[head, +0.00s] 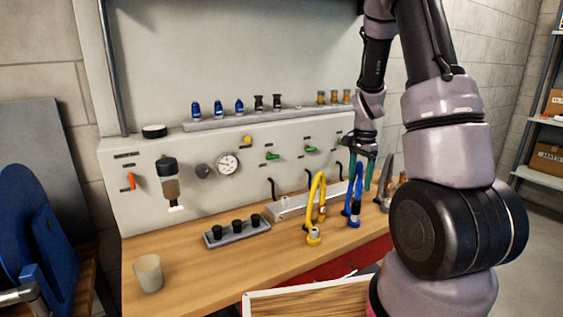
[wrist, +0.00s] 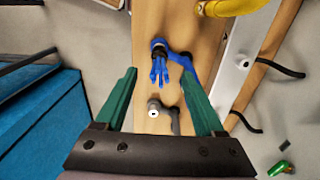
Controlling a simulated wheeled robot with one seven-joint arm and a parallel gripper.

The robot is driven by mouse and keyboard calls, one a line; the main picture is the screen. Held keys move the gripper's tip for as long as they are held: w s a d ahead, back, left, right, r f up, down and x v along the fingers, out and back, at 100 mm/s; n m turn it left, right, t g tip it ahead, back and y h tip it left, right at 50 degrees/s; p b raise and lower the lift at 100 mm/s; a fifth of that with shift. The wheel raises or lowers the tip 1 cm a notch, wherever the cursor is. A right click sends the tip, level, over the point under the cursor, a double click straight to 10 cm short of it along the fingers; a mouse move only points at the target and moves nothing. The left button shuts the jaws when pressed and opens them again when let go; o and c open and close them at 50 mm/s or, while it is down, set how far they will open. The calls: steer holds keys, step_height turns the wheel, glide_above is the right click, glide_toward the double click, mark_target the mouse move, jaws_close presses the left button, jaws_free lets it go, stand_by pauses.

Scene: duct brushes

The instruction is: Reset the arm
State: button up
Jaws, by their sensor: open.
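My gripper (head: 362,182) hangs over the right part of the workbench in the head view, fingers pointing down. In the wrist view its two green fingers (wrist: 158,72) are spread apart with nothing held between them. A blue curved hose (head: 354,203) stands just below the gripper; it also shows in the wrist view (wrist: 172,62), beyond the fingertips. A grey curved hose (head: 386,180) stands to its right, partly hidden by my arm. Its end (wrist: 164,112) shows between the fingers in the wrist view. Whether the fingers touch either hose cannot be told.
A yellow hose (head: 317,200) stands left of the blue one. A grey block with black plugs (head: 237,231) and a beige cup (head: 148,273) are on the bench (head: 190,262). The panel (head: 225,180) with gauge and levers rises behind. A blue chair (head: 40,235) is at left.

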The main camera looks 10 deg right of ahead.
steer(key=s+a+r+n+t+y, duration=0.1)
steer(key=s+a+r+n+t, duration=0.2)
steer(key=r, duration=0.6)
steer(key=s+a+r+n+t, duration=0.1)
steer(key=s+a+r, duration=0.25)
steer(key=r, duration=0.55)
steer(key=s+a+r+n+t, duration=0.1)
steer(key=s+a+r+n, duration=0.2)
steer(key=s+r, duration=0.2)
steer(key=s+a+r+n+t+y, duration=0.1)
steer(key=s+a+r+n+t, duration=0.1)
steer(key=s+r, duration=0.3)
steer(key=s+a, duration=0.1)
steer(key=s, duration=0.2)
steer(key=shift+a+r+n, duration=0.35)
steer(key=shift+n, duration=0.05)
